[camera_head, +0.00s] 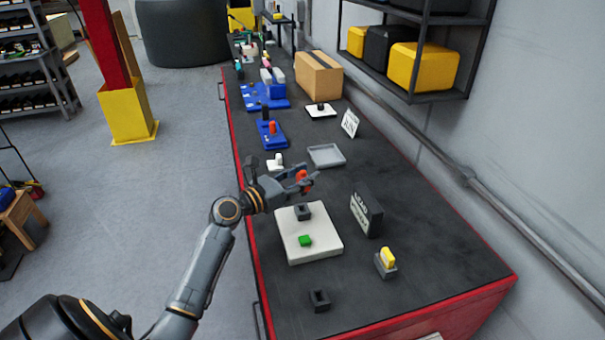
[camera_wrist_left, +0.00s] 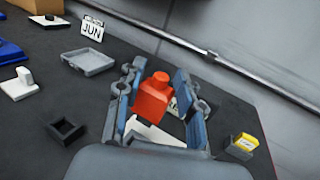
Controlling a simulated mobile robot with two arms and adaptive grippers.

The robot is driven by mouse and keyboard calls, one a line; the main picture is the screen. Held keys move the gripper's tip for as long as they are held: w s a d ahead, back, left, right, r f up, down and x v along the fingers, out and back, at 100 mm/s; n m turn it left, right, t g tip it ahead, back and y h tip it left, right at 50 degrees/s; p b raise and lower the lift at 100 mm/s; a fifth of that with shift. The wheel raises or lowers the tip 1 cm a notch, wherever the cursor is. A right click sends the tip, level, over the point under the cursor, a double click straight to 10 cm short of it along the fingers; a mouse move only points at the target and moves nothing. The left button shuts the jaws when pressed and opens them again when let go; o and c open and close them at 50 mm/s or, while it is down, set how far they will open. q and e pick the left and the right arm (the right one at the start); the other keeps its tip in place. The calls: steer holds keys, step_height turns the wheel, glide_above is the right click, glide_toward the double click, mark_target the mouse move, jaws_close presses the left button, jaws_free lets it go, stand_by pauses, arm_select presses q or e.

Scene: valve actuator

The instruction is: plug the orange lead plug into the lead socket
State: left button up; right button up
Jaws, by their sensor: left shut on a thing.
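The orange lead plug (camera_head: 302,176) is held between the fingers of my left gripper (camera_head: 306,182), above the bench just beyond the white board. In the left wrist view the plug (camera_wrist_left: 153,97) stands between the two fingers, its narrower knob toward the top. The white board (camera_head: 322,248) carries a dark block (camera_head: 303,212), which looks like the lead socket, and a green block (camera_head: 305,240). The plug is apart from the dark block. In the left wrist view the plug and fingers hide most of the board (camera_wrist_left: 150,131). My right gripper is not in view.
A dark lettered box (camera_head: 366,212) stands right of the board. A yellow plug (camera_head: 388,256) sits in a dark holder at the front right. An empty dark holder (camera_head: 319,300) is near the front. A grey tray (camera_head: 327,155) and a white-based part (camera_head: 276,162) lie beyond.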

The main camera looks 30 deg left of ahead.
arm_select(q)
steer(key=shift+f+b, duration=0.3)
steer(key=shift+f, duration=0.4)
steer(key=shift+s+f, duration=0.15)
steer(key=shift+f, duration=0.15)
steer(key=shift+f+b, duration=0.35)
steer(key=shift+b, duration=0.15)
steer(key=shift+f+b, duration=0.4)
steer(key=shift+f, duration=0.25)
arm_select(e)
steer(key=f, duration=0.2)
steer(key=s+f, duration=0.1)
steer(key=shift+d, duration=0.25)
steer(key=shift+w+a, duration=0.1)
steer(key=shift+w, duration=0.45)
arm_select(q)
steer(key=shift+p, duration=0.75)
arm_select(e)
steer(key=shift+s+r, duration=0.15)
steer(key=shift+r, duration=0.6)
